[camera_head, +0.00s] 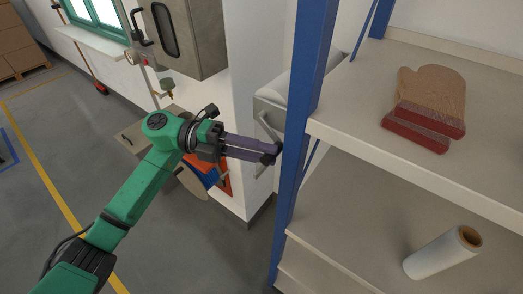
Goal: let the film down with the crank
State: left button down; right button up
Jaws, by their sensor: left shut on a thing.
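My left gripper (274,154) reaches in from the left, its purple fingers closed around a small dark part at their tips, beside the blue shelf post. This looks like the handle of the crank, mostly hidden by the fingers. A grey bar (266,127) runs down toward the fingertips from a pale grey housing (268,101) on the white wall; it may be the crank's arm. A whitish sheet or roll shows on the housing, partly hidden by the post; I cannot tell if it is the film. My right gripper is out of view.
A blue-posted shelf (307,90) stands close to the right of my gripper. It holds an oven mitt (432,92) with dark red cuffs and, lower, a white roll (441,253). A grey wall cabinet (186,35) hangs behind. Open floor (190,250) lies lower left.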

pick_arm(q)
jog(key=w+a+m+t+y, duration=0.1)
jog(key=y, duration=0.2)
jog(key=w+a+f+m+t+y, duration=0.1)
jog(key=y, duration=0.2)
jog(key=a+t+y+b, duration=0.1)
jog(key=t+y, duration=0.1)
jog(key=y, duration=0.1)
jog(key=shift+w+a+f+m, duration=0.15)
jog(key=shift+w+a+m, duration=0.25)
dwell(0.4)
jog(key=c, duration=0.7)
grip_release()
jog(key=shift+a, duration=0.1)
